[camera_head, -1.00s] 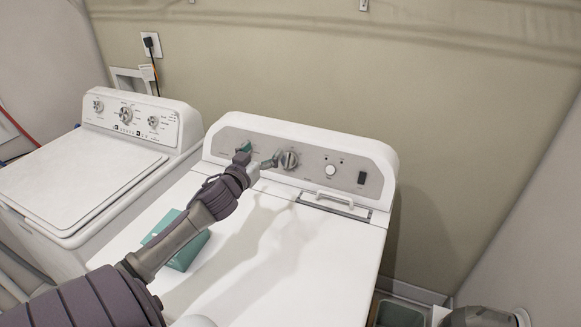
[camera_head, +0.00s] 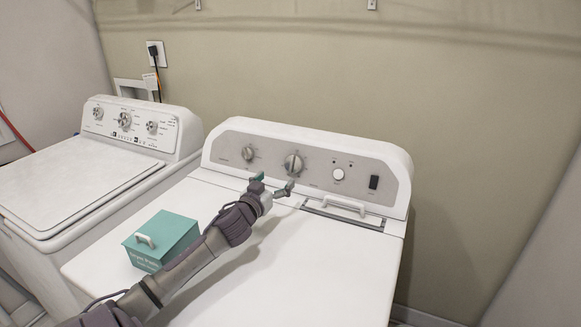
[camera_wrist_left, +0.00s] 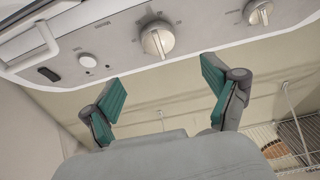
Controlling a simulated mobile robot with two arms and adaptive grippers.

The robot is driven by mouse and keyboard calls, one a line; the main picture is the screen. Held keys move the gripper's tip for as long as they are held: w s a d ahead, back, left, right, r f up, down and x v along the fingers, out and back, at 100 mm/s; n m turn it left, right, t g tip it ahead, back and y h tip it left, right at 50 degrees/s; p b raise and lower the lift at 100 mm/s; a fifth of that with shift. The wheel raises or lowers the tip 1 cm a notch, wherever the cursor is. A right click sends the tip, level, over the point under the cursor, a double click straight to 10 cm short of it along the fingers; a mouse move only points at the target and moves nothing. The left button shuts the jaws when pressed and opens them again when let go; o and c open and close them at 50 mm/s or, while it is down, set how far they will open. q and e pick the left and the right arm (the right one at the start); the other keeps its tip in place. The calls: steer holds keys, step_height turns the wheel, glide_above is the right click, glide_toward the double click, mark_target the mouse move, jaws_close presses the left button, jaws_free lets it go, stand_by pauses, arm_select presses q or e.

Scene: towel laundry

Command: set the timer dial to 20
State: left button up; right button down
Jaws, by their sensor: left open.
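The large round timer dial (camera_head: 294,163) sits in the middle of the grey control panel on the right-hand machine. It also shows in the left wrist view (camera_wrist_left: 157,40), beyond the fingertips and roughly centred between them. Its numbers are too small to read. A smaller knob (camera_head: 249,153) is to its left on the panel. My left gripper (camera_head: 272,186) is open and empty just in front of and below the dial, apart from it. Its green-padded fingers (camera_wrist_left: 160,80) are spread wide in the wrist view. My right gripper is not seen.
A teal box (camera_head: 178,234) with a white handle stands on the machine's white top, beside my left arm. The panel also has a white button (camera_head: 338,174) and a dark switch (camera_head: 374,182). A white washer (camera_head: 75,185) stands at left.

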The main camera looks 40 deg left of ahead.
mark_target(291, 164)
arm_select(q)
steer(key=x, duration=1)
steer(key=shift+w+f+p, duration=0.1)
steer(key=shift+w+p, duration=0.15)
steer(key=shift+p, duration=0.1)
steer(key=c, duration=1.2)
